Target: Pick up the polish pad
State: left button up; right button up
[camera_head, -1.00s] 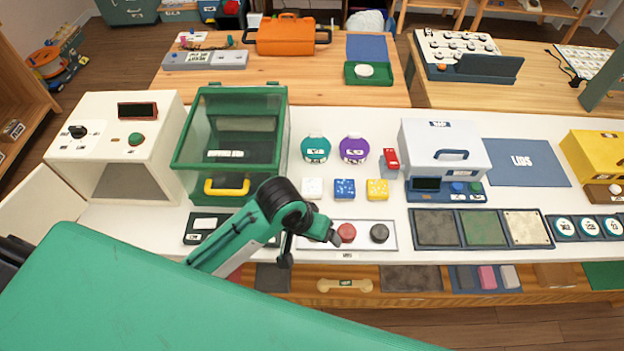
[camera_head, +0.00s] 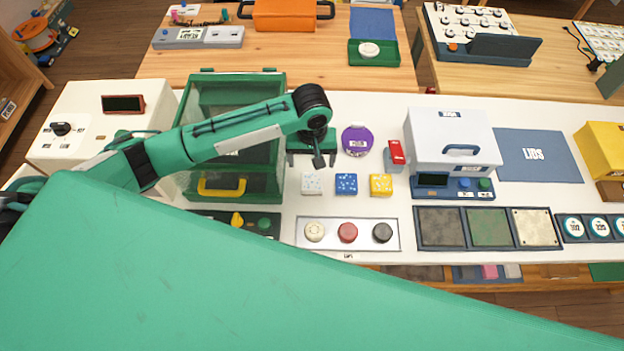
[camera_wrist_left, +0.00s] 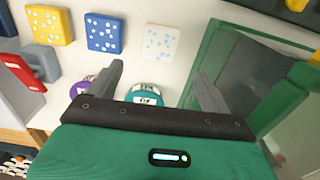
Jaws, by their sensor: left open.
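No label legible here says which item is the polish pad. Three round pads, cream (camera_head: 314,232), red (camera_head: 347,233) and black (camera_head: 382,232), sit in a row on a pale tray (camera_head: 340,246). Behind them lie speckled square blocks in white (camera_head: 311,184), blue (camera_head: 346,184) and yellow (camera_head: 381,185). My left gripper (camera_head: 313,160) is open and empty, behind the white block. In the left wrist view, a teal round item (camera_wrist_left: 147,95) shows between the open fingers (camera_wrist_left: 158,72), partly hidden by the gripper; a purple round item (camera_wrist_left: 80,88) is beside it.
A green glass-sided case (camera_head: 235,185) stands close to the left of the gripper. A red-topped item (camera_head: 396,152) and a white box (camera_head: 450,130) stand to the right. Framed square panels (camera_head: 488,248) lie at the front right.

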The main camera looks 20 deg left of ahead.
pick_arm(q)
send_over(312, 181)
notch_tip(312, 181, down, 5)
jog(key=shift+w+a+r+p, duration=0.1)
jog(key=shift+p, duration=0.3)
notch_tip(312, 181, down, 5)
jog(key=shift+r+p, duration=0.15)
jog(key=shift+p, duration=0.95)
jog(key=shift+f, duration=0.35)
jog(key=shift+c, duration=0.2)
jog(key=c, duration=1)
jog(key=shift+c, duration=0.2)
